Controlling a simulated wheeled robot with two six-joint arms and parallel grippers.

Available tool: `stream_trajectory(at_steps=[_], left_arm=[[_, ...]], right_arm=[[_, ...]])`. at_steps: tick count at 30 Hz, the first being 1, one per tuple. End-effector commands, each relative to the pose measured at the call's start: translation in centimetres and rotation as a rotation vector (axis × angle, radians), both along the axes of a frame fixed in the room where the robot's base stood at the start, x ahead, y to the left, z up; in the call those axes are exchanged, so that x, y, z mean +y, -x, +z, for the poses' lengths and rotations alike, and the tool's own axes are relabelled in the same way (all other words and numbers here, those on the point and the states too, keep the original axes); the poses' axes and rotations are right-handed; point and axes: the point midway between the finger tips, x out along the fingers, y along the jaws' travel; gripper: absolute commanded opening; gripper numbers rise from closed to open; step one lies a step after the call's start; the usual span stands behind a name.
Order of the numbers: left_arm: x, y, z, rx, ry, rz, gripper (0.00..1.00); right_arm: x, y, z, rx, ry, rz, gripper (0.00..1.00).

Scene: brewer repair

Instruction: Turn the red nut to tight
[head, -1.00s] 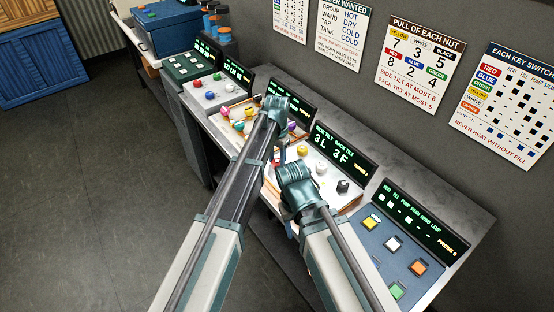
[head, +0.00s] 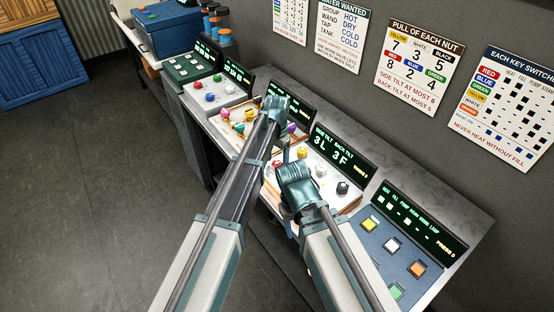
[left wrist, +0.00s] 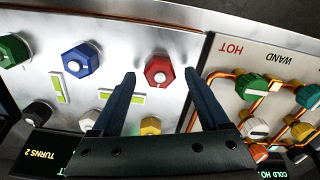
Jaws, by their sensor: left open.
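The red nut (left wrist: 158,70) is a hexagonal knob with a pale centre on a light metal panel (left wrist: 130,25). In the left wrist view it shows between the tips of my left gripper (left wrist: 159,76), one finger on each side. The fingers are open, with gaps beside the nut, and hold nothing.
Blue (left wrist: 80,60), green (left wrist: 14,50), yellow (left wrist: 150,126), white and black nuts share the panel. The display (head: 340,150) reads 3L 3F; the wrist view shows TURNS 2. A valve panel with copper pipes (left wrist: 240,76) adjoins. A wall chart (head: 419,66) lists the pull of each nut.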

Motion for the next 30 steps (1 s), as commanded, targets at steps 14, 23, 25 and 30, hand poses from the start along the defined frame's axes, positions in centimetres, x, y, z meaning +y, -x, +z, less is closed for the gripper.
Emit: stream_trajectory(at_steps=[14,23,25,30], left_arm=[[0.0,0.0,7.2,0.000,0.000,0.000,0.78],[0.0,0.0,11.6,0.000,0.000,-0.001,0.78],[0.0,0.0,12.3,0.000,0.000,-0.001,0.78],[0.0,0.0,13.0,0.000,0.000,-0.001,0.78]], right_arm=[[0.0,0.0,7.2,0.000,-0.001,-0.006,0.50],[0.0,0.0,11.6,-0.001,-0.002,-0.014,0.50],[0.0,0.0,12.3,0.000,-0.002,-0.013,0.50],[0.0,0.0,12.9,0.001,-0.002,-0.012,0.50]])
